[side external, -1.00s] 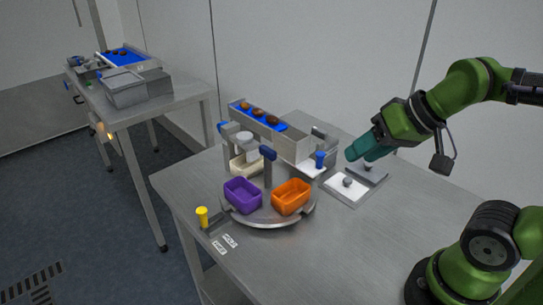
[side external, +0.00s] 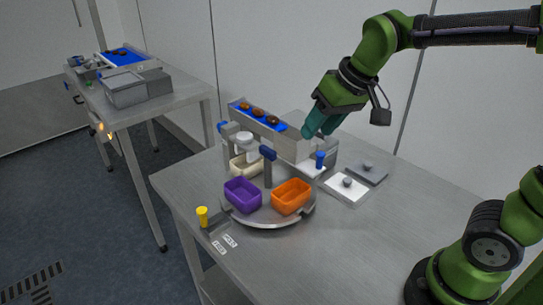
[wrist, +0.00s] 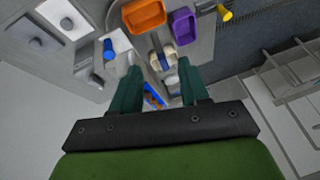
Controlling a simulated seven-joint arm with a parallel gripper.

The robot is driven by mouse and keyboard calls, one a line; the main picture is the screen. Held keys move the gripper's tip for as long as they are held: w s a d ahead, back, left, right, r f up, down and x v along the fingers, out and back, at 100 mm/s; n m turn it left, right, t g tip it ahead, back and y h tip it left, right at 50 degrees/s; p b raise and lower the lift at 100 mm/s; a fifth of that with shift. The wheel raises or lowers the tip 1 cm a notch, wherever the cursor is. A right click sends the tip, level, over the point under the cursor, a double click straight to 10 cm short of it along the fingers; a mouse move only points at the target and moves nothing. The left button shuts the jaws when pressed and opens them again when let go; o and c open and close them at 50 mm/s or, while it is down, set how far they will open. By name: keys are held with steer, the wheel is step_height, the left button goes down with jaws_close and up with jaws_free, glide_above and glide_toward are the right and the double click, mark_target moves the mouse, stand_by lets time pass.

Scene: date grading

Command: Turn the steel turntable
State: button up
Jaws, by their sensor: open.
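The steel turntable (side external: 268,219) is a round plate on the table. It carries a purple bin (side external: 243,194), an orange bin (side external: 291,196) and a cream bin (side external: 244,165) at the back. A post with a blue handle (side external: 268,154) stands up at its middle. In the wrist view the orange bin (wrist: 144,15) and purple bin (wrist: 185,26) show at the top. My gripper (side external: 313,134) is above the right end of the conveyor, up and right of the turntable, touching nothing that I can see. Its teal fingers (wrist: 158,82) are apart and empty in the wrist view.
A conveyor with a blue belt (side external: 279,125) carries several dates behind the turntable. A blue knob (side external: 320,159) stands at its right end. A yellow peg (side external: 202,216) is at the table's front left. White and grey plates with knobs (side external: 347,190) lie on the right.

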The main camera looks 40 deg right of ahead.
steer(key=w+r+n+h, duration=0.1)
steer(key=w+r+n, duration=0.15)
steer(key=w, duration=0.55)
glide_toward(268, 149)
steer(key=shift+m, duration=0.35)
steer(key=x, duration=0.8)
steer(key=shift+w+f, duration=0.15)
steer(key=shift+f, duration=0.2)
steer(key=shift+c, duration=0.2)
jaws_close()
steer(key=shift+g, duration=0.3)
